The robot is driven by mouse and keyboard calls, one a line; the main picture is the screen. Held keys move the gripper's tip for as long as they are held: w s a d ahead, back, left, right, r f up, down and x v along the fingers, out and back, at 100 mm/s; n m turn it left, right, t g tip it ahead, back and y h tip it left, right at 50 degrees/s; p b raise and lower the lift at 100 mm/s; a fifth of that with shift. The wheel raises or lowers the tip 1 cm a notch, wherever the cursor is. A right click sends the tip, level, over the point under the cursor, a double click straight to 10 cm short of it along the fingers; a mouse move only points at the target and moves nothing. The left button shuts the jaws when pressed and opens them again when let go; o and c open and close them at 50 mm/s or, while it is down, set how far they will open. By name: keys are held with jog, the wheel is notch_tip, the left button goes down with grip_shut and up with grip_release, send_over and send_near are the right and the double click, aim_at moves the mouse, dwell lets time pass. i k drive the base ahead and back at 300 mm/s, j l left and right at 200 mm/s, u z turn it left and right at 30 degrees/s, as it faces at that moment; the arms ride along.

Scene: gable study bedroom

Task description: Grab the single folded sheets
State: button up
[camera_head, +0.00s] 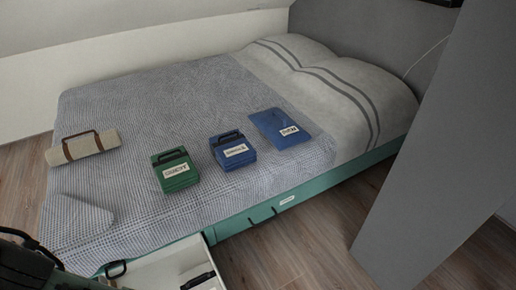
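Three labelled folded packs lie on the bed. A green pack (175,173) with a black strap handle is on the left. A thick blue pack (233,151) with a black strap handle is in the middle. A flatter blue pack (278,129) lies at the right, near the pillow end. Each has a white label, too small to read surely, so I cannot tell which is the single sheets. My gripper cannot be made out in this view, and nothing touches the packs.
The bed (130,108) has a grey-blue cover. A rolled beige bundle (82,147) and a folded grey cloth (75,217) lie on its left. An open white drawer (160,272) is below. A dark strapped object (35,262) fills the lower left. A grey panel (440,150) stands right.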

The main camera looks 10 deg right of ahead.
aim_at(231, 149)
jog(key=i+l, duration=0.15)
jog(key=l, duration=0.2)
jog(key=i+l, duration=0.35)
jog(key=l, duration=0.3)
jog(key=i+l, duration=0.15)
jog(key=l, duration=0.15)
jog(key=i+l+z, duration=0.1)
jog(key=i, duration=0.45)
